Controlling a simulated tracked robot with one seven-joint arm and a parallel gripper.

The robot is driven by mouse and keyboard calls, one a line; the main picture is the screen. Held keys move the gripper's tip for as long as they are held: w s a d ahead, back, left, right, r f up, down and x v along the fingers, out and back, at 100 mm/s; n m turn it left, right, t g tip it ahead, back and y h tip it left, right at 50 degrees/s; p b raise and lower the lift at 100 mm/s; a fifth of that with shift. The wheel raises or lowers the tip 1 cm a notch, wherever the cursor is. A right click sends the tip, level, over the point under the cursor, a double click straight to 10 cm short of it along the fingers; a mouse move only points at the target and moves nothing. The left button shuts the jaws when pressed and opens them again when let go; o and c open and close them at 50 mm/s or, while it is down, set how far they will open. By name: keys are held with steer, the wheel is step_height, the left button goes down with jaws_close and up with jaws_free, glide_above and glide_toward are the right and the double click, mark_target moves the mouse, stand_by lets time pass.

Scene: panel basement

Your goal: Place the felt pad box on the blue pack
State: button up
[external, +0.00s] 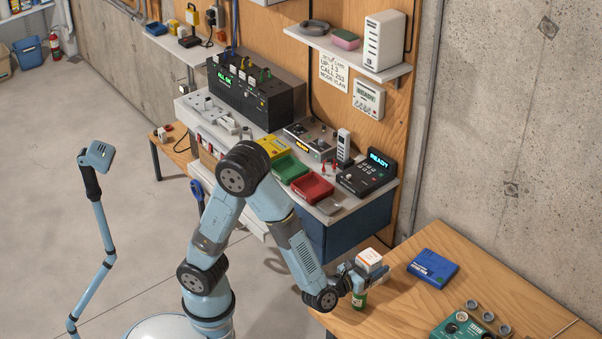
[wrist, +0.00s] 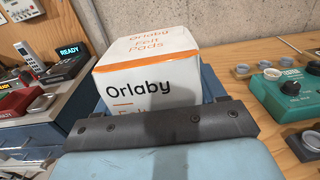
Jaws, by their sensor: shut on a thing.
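The felt pad box (external: 369,260) is a small white box with orange edges, held at the left end of the wooden table. In the wrist view the box (wrist: 150,75) is large and close, with "Orlaby Felt Pads" on it. My gripper (external: 357,272) is shut on the box; in the wrist view a dark gripper part hides its lower portion. The blue pack (external: 433,268) lies flat on the wooden table, right of my gripper and apart from the box. In the wrist view, blue shows behind the box, but I cannot tell what it is.
A green tester (external: 462,327) and several small grey cups (external: 488,317) are at the front right. The concrete wall is behind. Table between can and tester is clear.

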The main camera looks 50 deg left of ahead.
steer(key=w+a+r, duration=0.2)
steer(key=w+r, duration=0.1)
steer(key=w, duration=1.5)
glide_above(437, 263)
steer(key=shift+y, duration=0.3)
steer(key=shift+a+f, duration=0.1)
steer(key=shift+f, duration=5.05)
steer(key=shift+w+f, duration=0.1)
steer(key=shift+f, duration=1.35)
steer(key=shift+f, duration=0.1)
steer(key=o, duration=1)
